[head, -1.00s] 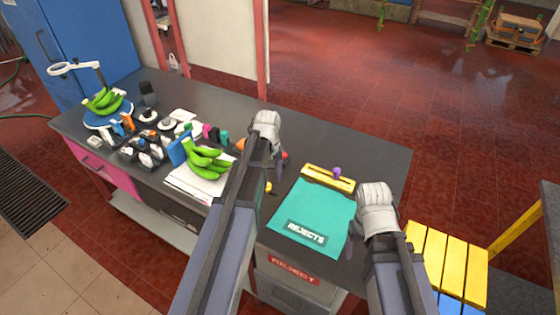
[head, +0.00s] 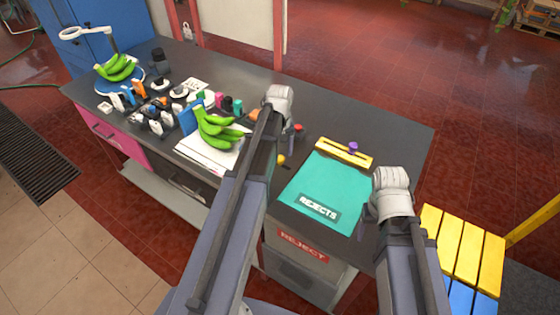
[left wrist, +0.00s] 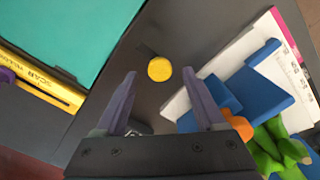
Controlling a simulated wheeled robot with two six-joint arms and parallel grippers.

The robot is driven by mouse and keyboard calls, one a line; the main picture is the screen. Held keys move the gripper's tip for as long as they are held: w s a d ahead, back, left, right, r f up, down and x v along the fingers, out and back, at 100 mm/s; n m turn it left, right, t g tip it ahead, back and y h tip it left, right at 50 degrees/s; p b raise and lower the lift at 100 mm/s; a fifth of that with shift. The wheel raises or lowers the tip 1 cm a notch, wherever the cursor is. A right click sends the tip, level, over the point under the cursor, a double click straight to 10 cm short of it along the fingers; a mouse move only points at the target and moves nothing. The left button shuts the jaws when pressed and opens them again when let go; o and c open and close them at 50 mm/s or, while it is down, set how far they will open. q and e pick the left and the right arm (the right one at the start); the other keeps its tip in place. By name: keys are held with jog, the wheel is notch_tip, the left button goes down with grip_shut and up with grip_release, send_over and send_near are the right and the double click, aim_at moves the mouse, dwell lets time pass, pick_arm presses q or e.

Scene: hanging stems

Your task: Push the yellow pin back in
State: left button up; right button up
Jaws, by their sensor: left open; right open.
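The yellow pin (head: 281,160) shows as a small round yellow head by the dark counter, just left of the teal rejects mat. In the left wrist view its head (left wrist: 159,69) lies between and just beyond my fingertips, with a short dark shape beside it. My left gripper (left wrist: 159,76) is open and empty, pointing down towards the pin. In the head view its forearm hides part of the counter, and its fingers are small and dark. My right gripper (head: 364,222) hangs by the mat's right edge, its fingers partly hidden.
The teal rejects mat (head: 310,182) has a yellow bar (head: 344,152) with a purple knob (head: 353,147) at its back. Green bananas (head: 216,131) lie on white paper left of my left arm. A blue block (left wrist: 258,85) is near the left gripper. Several small items crowd the counter's left.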

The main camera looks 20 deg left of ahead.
pick_arm(q)
notch_tip(320, 180, down, 2)
jog(key=shift+f+b, duration=0.1)
jog(key=shift+b, duration=0.55)
jog(key=shift+c, duration=0.2)
grip_shut()
jog(key=shift+d, duration=0.1)
dwell(0.7)
